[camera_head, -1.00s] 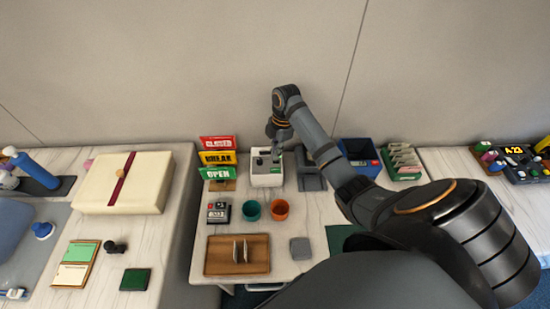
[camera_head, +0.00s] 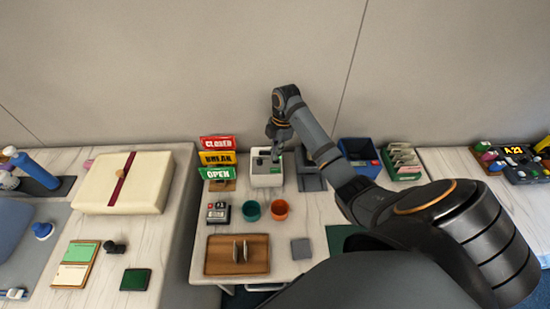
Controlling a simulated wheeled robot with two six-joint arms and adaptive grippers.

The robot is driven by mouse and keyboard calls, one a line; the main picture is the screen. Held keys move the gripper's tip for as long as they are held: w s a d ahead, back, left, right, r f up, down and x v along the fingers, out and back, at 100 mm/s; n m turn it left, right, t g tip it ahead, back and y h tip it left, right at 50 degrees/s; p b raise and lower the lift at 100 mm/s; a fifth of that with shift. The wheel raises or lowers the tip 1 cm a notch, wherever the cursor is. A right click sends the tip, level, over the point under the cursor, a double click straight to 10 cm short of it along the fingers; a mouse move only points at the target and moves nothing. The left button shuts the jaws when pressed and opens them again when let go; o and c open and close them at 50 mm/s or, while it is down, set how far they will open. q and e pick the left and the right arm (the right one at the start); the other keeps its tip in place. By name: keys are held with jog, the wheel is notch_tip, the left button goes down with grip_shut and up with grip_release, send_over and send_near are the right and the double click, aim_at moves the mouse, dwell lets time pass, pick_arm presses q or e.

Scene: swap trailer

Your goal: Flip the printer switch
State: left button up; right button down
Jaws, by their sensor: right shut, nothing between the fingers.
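The printer (camera_head: 266,179) is a small white box with a dark top part and a green mark on its front. It stands at the back of the middle table. My right arm reaches in from the right, and my right gripper (camera_head: 276,155) is shut and empty at the top of the printer. Whether the fingertips touch it I cannot tell. The switch is too small to make out clearly, and the gripper partly covers the printer's top. My left gripper is not in view.
Closed, break and open signs (camera_head: 217,158) stand just left of the printer. A grey device (camera_head: 309,170) and a blue bin (camera_head: 360,157) are to the right. A teal cup (camera_head: 251,211), an orange cup (camera_head: 280,210) and a wooden tray (camera_head: 237,255) are in front.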

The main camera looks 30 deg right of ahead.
jog(key=shift+f+b, duration=0.4)
jog(key=shift+f, duration=0.6)
dwell(0.5)
jog(key=shift+r, duration=0.1)
notch_tip(320, 180, up, 7)
jog(key=p, duration=0.8)
